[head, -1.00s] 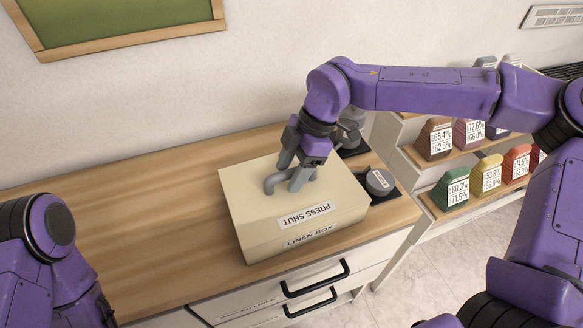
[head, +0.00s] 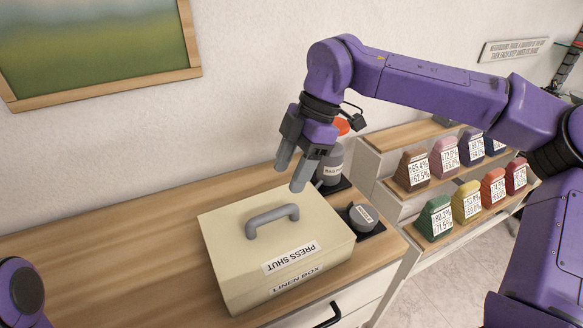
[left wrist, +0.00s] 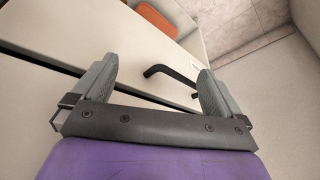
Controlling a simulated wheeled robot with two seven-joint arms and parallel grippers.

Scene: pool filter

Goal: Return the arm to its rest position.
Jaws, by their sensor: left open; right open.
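My right gripper (head: 291,174) is open and empty in the head view. It hangs above the back right part of the cream linen box, apart from the grey handle (head: 272,218). The linen box (head: 228,262) stands on the wooden counter with its lid down; its labels read "PRESS SHUT" and "LINEN BOX". My left gripper (left wrist: 155,85) is open and empty in the left wrist view, near the drawer fronts and a black drawer handle (left wrist: 170,74). In the head view only a bit of my left arm shows at the lower left.
A grey canister with an orange top (head: 332,165) and a small grey labelled container (head: 362,216) stand on dark pads right of the box. A stepped shelf (head: 385,190) at the right holds several coloured labelled blocks. The left of the counter (head: 100,250) is clear.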

